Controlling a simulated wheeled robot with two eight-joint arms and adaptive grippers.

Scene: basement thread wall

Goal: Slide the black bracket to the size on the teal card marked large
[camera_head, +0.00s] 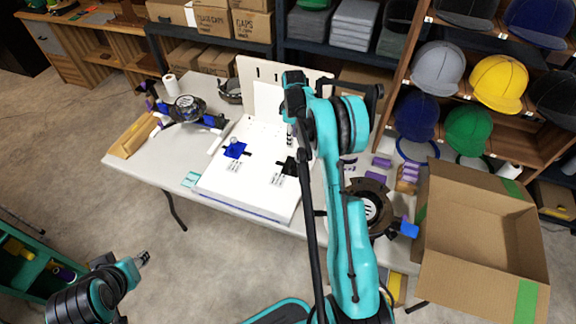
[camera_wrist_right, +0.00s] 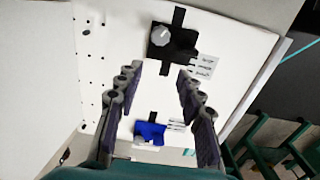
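The black bracket (camera_head: 289,167) sits on the white board (camera_head: 217,190) in a dark slot, beside a printed label. In the right wrist view the bracket (camera_wrist_right: 182,44) carries a grey knob and lies just beyond the fingertips. My right gripper (camera_wrist_right: 158,76) is open and empty, its fingers spread to either side above the board. In the head view my right arm hides part of the board. The teal card (camera_head: 190,179) lies on the table left of the board; its writing is too small to read. My left gripper (camera_head: 143,258) is at lower left, away from the table.
A blue bracket (camera_head: 235,150) with a knob sits on the same board, left of the black one. A white upright panel (camera_head: 267,100) stands behind. An open cardboard box (camera_head: 480,230) is at right. A wooden holder (camera_head: 132,135) stands at the table's left end.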

